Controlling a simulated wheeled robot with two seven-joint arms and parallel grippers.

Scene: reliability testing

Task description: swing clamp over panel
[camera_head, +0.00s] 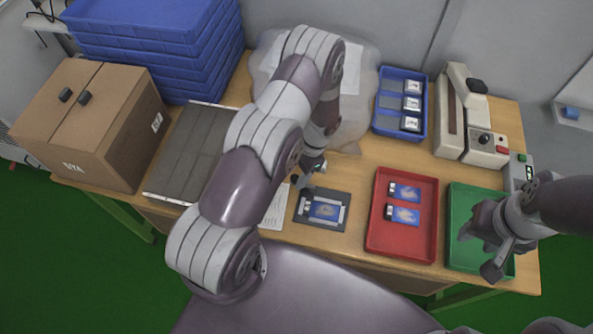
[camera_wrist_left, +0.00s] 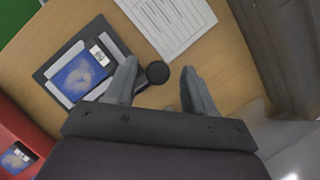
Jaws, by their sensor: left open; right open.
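A panel with a blue screen (camera_head: 324,210) lies in a dark fixture (camera_head: 342,224) at the table's front middle. The panel (camera_wrist_left: 82,76) and fixture (camera_wrist_left: 46,72) also show in the left wrist view. The clamp's round black knob (camera_wrist_left: 158,72) is beside the fixture, off the panel. My left gripper (camera_head: 308,178) is open, with the knob between its fingertips in the left wrist view; contact cannot be told. The clamp's arm is mostly hidden. My right gripper (camera_head: 478,250) is open and empty above the green tray.
A red tray (camera_head: 376,247) holds two more panels (camera_head: 404,192). The green tray (camera_head: 462,200) looks empty. A blue bin (camera_head: 424,132), a press-like machine (camera_head: 482,152), a printed sheet (camera_wrist_left: 172,22), a grey mat (camera_head: 190,150) and a cardboard box (camera_head: 100,130) surround the work area.

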